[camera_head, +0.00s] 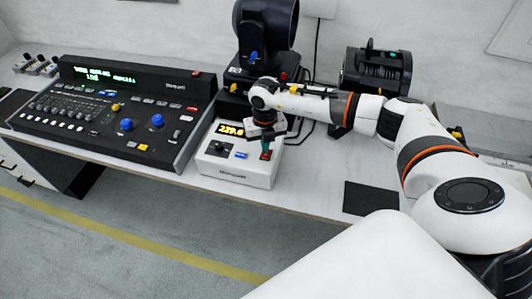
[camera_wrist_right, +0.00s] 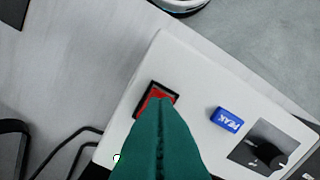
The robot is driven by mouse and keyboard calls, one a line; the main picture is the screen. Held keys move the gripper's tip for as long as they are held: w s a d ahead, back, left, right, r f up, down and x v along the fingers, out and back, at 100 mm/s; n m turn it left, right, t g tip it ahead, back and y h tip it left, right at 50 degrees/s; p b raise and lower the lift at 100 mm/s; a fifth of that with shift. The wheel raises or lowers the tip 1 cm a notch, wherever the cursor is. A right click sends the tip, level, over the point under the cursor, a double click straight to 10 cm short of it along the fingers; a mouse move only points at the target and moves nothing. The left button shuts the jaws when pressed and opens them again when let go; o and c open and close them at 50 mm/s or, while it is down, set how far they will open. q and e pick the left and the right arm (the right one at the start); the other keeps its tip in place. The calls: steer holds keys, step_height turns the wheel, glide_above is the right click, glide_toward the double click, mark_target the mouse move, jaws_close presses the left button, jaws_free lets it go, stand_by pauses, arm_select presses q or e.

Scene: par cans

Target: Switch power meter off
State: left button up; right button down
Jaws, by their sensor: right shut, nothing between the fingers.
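The power meter (camera_head: 238,172) is a white box on the bench. Its amber display (camera_head: 231,130) is lit and reads about 229. A red rocker switch (camera_head: 265,155) sits at its right side; in the right wrist view the switch (camera_wrist_right: 152,99) shows in a black frame, partly hidden by my fingers. My right gripper (camera_head: 266,142) is shut and empty, its teal fingertips (camera_wrist_right: 160,105) over or at the switch; I cannot tell whether they touch it. A blue PEAK button (camera_wrist_right: 227,120) and a black knob (camera_wrist_right: 267,157) are beside it. My left gripper is not in view.
A lighting console (camera_head: 115,110) with faders and blue knobs stands left of the meter. A black moving-head light (camera_head: 265,35) stands behind it, and a black par can (camera_head: 378,70) is at the back right. Black cables run behind the meter. A dark mat (camera_head: 370,198) lies right.

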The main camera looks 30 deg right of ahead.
mark_target(265, 156)
steer(key=shift+s+f+b, duration=0.1)
steer(key=shift+f+b, duration=0.7)
steer(key=shift+f, duration=0.2)
stand_by(0.6)
steer(key=shift+r, duration=0.1)
steer(key=shift+r+p, duration=2.5)
steer(key=shift+r, duration=0.95)
